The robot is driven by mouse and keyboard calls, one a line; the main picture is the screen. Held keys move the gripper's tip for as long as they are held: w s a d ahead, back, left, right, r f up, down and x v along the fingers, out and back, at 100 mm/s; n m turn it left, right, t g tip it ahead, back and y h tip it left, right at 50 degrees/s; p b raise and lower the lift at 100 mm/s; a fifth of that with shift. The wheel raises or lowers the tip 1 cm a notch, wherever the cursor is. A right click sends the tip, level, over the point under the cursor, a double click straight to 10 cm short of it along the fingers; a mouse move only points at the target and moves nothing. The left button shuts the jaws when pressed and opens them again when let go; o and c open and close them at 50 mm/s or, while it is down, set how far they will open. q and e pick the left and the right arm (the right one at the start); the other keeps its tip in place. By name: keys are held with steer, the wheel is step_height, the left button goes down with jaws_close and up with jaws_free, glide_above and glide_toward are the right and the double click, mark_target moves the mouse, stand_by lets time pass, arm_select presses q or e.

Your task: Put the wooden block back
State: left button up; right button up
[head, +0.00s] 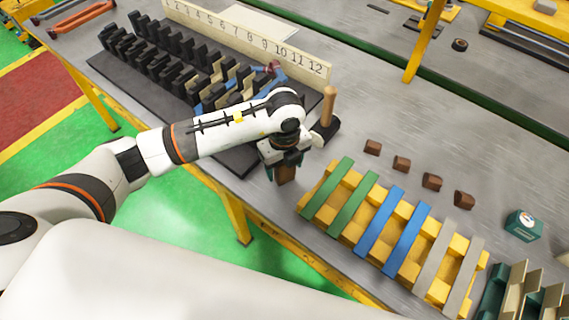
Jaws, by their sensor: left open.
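My left gripper (284,163) points down over the table near its front edge, left of the yellow rack. It is open. A brown wooden block (285,174) shows at its fingertips; I cannot tell whether the fingers touch it. More small brown blocks stand in a slanting row behind the rack: one (372,147), a second (401,163), a third (432,181) and one at the right end (464,199). My right gripper is not in view.
The yellow rack (340,225) carries green, blue and grey bars. A wooden-handled tool (328,105) stands beside my left wrist. A black slotted fixture (150,60) and a numbered board (245,40) lie left. A green box (524,224) is right.

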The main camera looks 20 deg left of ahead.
arm_select(q)
steer(key=shift+r, duration=0.3)
steer(key=shift+w+r, duration=0.1)
steer(key=shift+r, duration=0.2)
step_height(320, 180, up, 11)
steer(key=b, duration=0.2)
steer(key=shift+b, duration=0.3)
